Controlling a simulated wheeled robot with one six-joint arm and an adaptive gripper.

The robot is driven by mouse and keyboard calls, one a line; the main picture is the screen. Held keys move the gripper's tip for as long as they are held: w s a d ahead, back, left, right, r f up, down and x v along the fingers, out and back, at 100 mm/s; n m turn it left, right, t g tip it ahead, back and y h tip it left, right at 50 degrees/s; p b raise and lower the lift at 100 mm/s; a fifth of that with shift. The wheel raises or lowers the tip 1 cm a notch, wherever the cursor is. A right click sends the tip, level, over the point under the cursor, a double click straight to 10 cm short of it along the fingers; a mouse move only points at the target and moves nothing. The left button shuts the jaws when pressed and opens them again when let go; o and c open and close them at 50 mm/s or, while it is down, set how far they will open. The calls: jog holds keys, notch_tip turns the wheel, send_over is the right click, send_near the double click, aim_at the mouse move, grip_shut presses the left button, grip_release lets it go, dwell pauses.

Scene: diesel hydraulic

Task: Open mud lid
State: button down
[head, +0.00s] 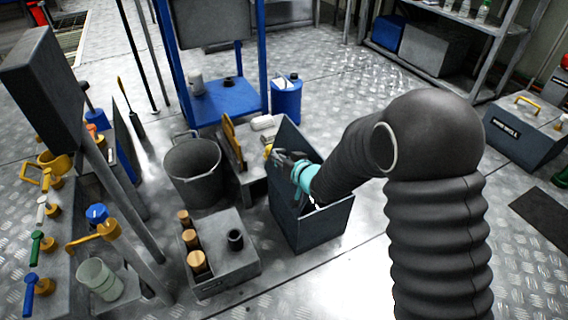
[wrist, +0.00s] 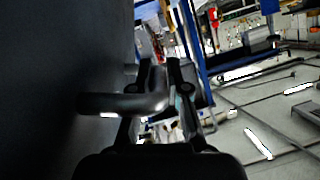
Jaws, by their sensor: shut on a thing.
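A dark grey box (head: 322,228) stands on the floor in the middle of the head view. A dark panel that looks like its lid (head: 289,134) stands raised at its back left side. My gripper (head: 277,156) is at this panel, above the box, and my arm covers much of the opening. In the wrist view the panel's dark flat face (wrist: 60,70) fills the left side. A dark bar handle (wrist: 115,103) sticks out from it. My gripper's fingers (wrist: 166,82) are shut on that handle. The box's inside is mostly hidden.
A grey bucket (head: 192,172) and a block with wooden-topped pegs (head: 222,262) stand left of the box. A blue drum (head: 286,100) is behind. A handled case (head: 519,135) is at the right. Metal floor right of the box is partly clear.

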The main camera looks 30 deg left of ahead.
jog(key=shift+s+a, duration=0.2)
jog(key=shift+s, duration=0.1)
jog(key=c, duration=1.2)
grip_release()
jog(key=shift+f, duration=0.1)
jog(key=shift+w+d, duration=0.1)
jog(key=shift+d, duration=0.1)
jog(key=shift+d+r, duration=0.25)
jog(key=v, duration=1.1)
jog(key=shift+s+d, duration=0.1)
jog(key=shift+s, duration=0.1)
